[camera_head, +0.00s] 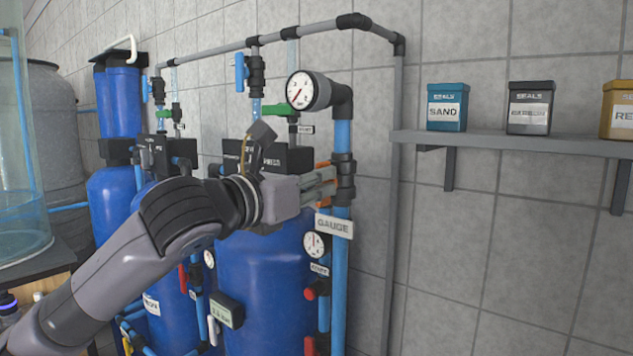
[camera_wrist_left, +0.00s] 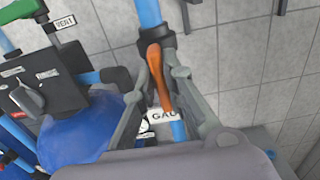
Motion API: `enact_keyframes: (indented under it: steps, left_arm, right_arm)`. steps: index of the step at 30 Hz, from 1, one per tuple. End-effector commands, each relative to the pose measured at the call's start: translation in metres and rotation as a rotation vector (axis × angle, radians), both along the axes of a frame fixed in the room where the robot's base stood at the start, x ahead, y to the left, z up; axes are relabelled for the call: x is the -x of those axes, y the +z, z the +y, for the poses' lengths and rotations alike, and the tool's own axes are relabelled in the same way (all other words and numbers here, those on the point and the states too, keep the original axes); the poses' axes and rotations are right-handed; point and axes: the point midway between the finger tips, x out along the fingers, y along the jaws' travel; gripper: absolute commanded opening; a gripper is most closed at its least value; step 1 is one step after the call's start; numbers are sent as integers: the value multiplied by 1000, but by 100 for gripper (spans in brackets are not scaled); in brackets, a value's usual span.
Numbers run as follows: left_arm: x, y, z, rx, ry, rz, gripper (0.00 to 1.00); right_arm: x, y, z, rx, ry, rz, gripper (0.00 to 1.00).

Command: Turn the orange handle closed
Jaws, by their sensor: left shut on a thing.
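The orange handle (camera_wrist_left: 157,72) sits on a dark valve body on the blue vertical pipe (camera_head: 341,275). In the wrist view it lies between my two grey fingers, running roughly along the pipe. In the head view only a bit of the orange handle (camera_head: 322,165) shows, mostly covered by the fingers. My left gripper (camera_head: 326,184) is shut on the handle, just above the GAUGE label (camera_head: 334,226). The same gripper also shows in the wrist view (camera_wrist_left: 160,85). My right gripper is not in view.
A round pressure gauge (camera_head: 301,90) and grey pipe elbow are above the handle. Blue tanks (camera_head: 262,290) with green and blue valves stand left and behind my arm. A shelf (camera_head: 520,143) with SAND and other boxes is on the right wall. The wall below it is clear.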

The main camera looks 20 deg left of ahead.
Motion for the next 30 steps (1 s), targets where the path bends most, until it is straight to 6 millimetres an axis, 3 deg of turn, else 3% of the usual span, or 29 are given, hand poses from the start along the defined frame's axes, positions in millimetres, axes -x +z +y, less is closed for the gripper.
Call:
enact_keyframes:
  steps: [8, 14, 21, 30]
  left_arm:
    - [0, -1, 0, -13, -1, -7, 0]
    - [1, -4, 0, -81, 0, -34, 0]
    - [1, -5, -2, -252, -1, -97, 0]
    - [2, -4, -3, -521, 1, -193, 0]
  right_arm:
    - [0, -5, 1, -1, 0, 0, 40]
    - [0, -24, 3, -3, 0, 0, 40]
    - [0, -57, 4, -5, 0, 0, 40]
    - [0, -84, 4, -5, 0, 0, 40]
